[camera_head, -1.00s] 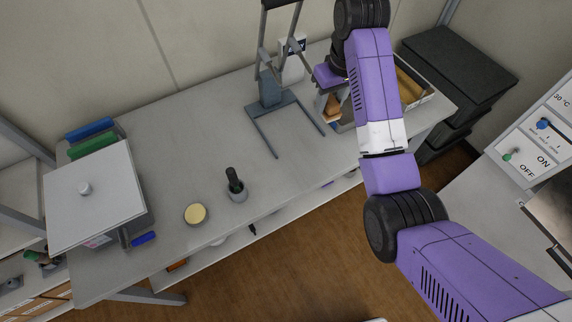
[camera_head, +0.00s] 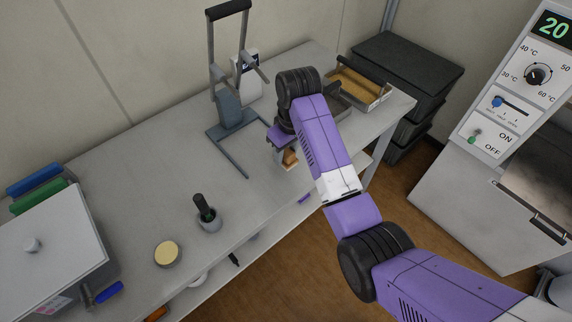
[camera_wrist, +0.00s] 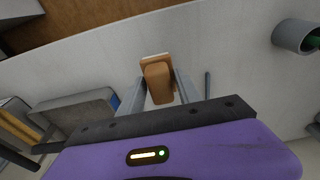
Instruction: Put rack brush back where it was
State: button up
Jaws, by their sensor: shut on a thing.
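The rack brush (camera_wrist: 158,82) has an orange-brown wooden body with a paler edge. In the wrist view it sits between the two fingers of my gripper (camera_wrist: 160,92), which is shut on it. In the head view a bit of the brush (camera_head: 290,158) shows below my gripper (camera_head: 284,150), near the front edge of the bench (camera_head: 150,160). I cannot tell whether the brush touches the bench top. My arm hides part of the area behind it.
A grey press stand (camera_head: 230,115) is left of my gripper. A grey tray (camera_head: 335,103) and a wooden-bottomed tray (camera_head: 362,85) are to the right. The bench between is clear.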

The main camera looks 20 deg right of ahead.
aim_at(288, 152)
jog(key=shift+f, duration=2.9)
jog(key=shift+f, duration=0.15)
jog(key=o, duration=1.2)
jog(key=r, duration=0.4)
jog(key=s+r, duration=0.1)
jog(key=r, duration=0.7)
jog(key=shift+s+d+r, duration=0.1)
jog(key=shift+s+d, duration=0.2)
jog(key=shift+w, duration=0.1)
